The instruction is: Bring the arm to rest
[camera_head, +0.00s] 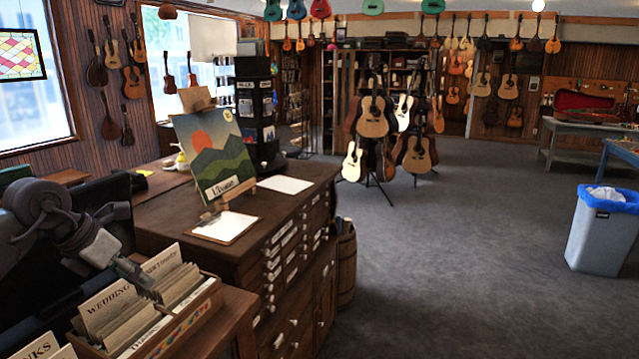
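My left arm comes in from the left edge, and my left gripper (138,276) hangs low above a box of greeting cards (187,322). The gripper is small, dark and seen at a slant, so I cannot tell whether its fingers are open or shut, or whether it touches the cards. No held object can be made out. My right gripper is not in view.
A wooden drawer cabinet (250,235) carries a landscape picture (213,158) on an easel, a clipboard (224,227) and a dark display rack (256,105). Guitars stand on a rack (373,117) behind. A grey bin (600,237) stands right. The carpet (460,270) is clear.

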